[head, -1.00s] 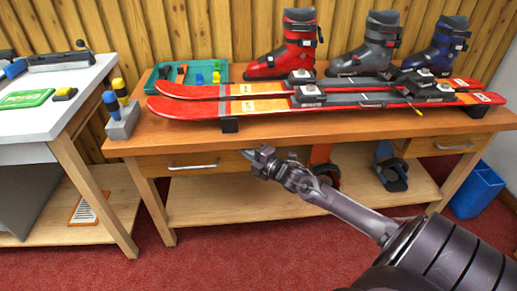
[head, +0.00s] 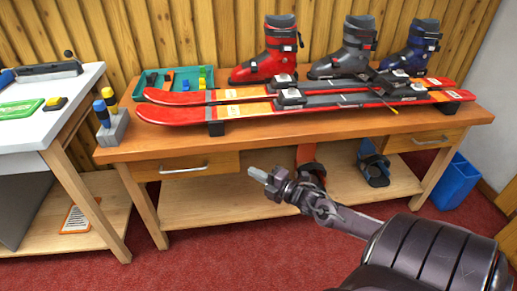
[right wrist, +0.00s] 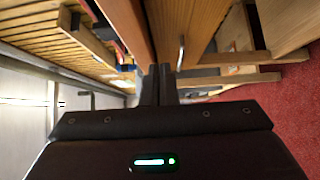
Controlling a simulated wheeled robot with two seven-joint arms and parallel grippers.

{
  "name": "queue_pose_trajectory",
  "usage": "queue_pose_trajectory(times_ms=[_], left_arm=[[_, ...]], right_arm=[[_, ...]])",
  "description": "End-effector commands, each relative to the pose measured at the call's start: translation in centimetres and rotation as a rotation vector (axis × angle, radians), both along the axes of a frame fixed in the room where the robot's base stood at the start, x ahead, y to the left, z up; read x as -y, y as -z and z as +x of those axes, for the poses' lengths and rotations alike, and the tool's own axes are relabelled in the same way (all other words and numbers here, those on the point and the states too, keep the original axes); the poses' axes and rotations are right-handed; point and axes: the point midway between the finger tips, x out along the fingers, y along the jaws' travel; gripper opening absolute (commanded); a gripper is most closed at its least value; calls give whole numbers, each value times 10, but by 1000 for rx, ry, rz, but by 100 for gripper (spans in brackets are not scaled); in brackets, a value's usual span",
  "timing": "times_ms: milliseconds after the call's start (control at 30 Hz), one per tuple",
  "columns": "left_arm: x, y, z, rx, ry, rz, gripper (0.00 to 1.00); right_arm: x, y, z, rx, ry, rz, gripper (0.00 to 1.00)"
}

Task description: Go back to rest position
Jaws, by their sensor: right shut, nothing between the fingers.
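My right gripper (head: 258,174) is in front of the wooden bench (head: 330,128), below the level of its top and to the right of the left drawer handle (head: 184,169). It is shut and empty. In the right wrist view its closed fingers (right wrist: 160,85) point toward the bench front, with a drawer handle (right wrist: 180,52) just to the right of them. My left gripper is not in view.
A pair of red skis (head: 200,97) lies on the bench, with a red boot (head: 270,58), a grey boot (head: 345,55) and a blue boot (head: 415,52) behind. A teal tray (head: 180,78) stands at the left. A blue bin (head: 455,184) stands on the red floor at the right.

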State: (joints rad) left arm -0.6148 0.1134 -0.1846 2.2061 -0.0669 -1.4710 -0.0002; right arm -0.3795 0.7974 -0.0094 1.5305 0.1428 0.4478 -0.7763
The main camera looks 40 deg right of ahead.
Motion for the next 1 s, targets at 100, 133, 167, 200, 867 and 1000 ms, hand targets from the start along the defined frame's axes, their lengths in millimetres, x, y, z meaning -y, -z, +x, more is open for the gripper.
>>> queue_pose_trajectory(times_ms=[100,133,167,200,867,1000], left_arm=[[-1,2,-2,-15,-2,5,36],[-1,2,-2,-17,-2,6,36],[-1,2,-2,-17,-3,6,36],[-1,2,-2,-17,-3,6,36],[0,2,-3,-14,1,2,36],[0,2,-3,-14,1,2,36]], right_arm=[[1,-1,-6,0,-1,-1,0],[1,0,-7,0,-1,-1,0],[2,0,-7,0,-1,-1,0],[2,0,-8,0,-1,-1,0],[-125,124,-80,-686,446,593,0],[-176,140,-126,-929,626,754,0]])
